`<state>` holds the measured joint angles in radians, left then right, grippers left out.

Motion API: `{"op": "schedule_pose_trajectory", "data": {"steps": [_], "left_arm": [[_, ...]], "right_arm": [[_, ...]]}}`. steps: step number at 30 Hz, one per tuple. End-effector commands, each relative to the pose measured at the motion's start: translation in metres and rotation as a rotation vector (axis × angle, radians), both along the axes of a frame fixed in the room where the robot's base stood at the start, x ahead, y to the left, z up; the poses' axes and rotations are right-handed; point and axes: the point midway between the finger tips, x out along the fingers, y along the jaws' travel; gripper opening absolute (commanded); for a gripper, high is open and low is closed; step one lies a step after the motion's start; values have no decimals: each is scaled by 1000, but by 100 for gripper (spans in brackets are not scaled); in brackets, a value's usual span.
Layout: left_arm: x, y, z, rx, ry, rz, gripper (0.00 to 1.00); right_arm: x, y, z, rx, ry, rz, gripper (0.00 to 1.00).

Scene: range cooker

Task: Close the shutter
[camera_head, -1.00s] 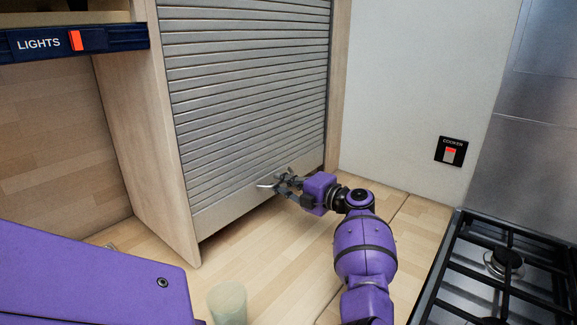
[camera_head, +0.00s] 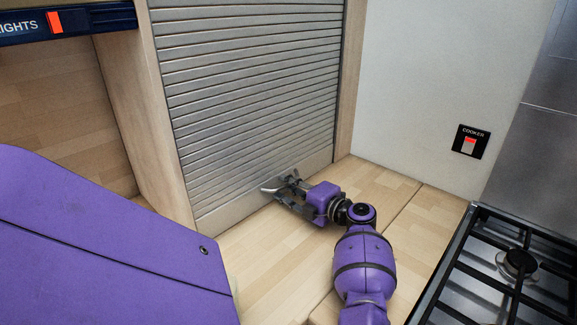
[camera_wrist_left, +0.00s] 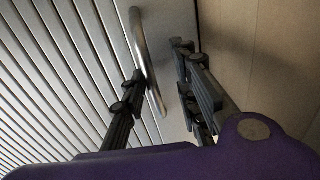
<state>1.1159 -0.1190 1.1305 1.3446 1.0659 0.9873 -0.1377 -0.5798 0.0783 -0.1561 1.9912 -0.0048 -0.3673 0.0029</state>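The grey slatted shutter (camera_head: 250,90) covers the front of the wooden cabinet and reaches down close to the worktop. Whether its bottom rail (camera_head: 235,210) touches the worktop cannot be told. A curved metal handle (camera_head: 269,189) sticks out from the rail. My left gripper (camera_head: 285,188) is at the handle, low in front of the shutter. In the left wrist view the handle (camera_wrist_left: 150,62) passes between the parted fingers of my left gripper (camera_wrist_left: 163,92), close to the left-hand finger, with a gap to the other. My right gripper is not in view.
A gas hob (camera_head: 500,270) with black grates lies at the right, near my arm. A cooker switch (camera_head: 471,142) is on the white wall. The lights switch panel (camera_head: 60,23) is at upper left. The worktop (camera_head: 270,265) in front of the shutter is clear.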

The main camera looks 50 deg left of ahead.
Motion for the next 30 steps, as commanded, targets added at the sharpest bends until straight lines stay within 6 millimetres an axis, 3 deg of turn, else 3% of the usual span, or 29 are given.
{"op": "schedule_pose_trajectory", "data": {"steps": [8,21,30], "left_arm": [[2,-7,3,1,-3,-1,28],[8,-70,6,0,-2,0,28],[8,-74,7,1,-2,0,28]], "right_arm": [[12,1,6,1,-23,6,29],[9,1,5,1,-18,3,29],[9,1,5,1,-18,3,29]]}}
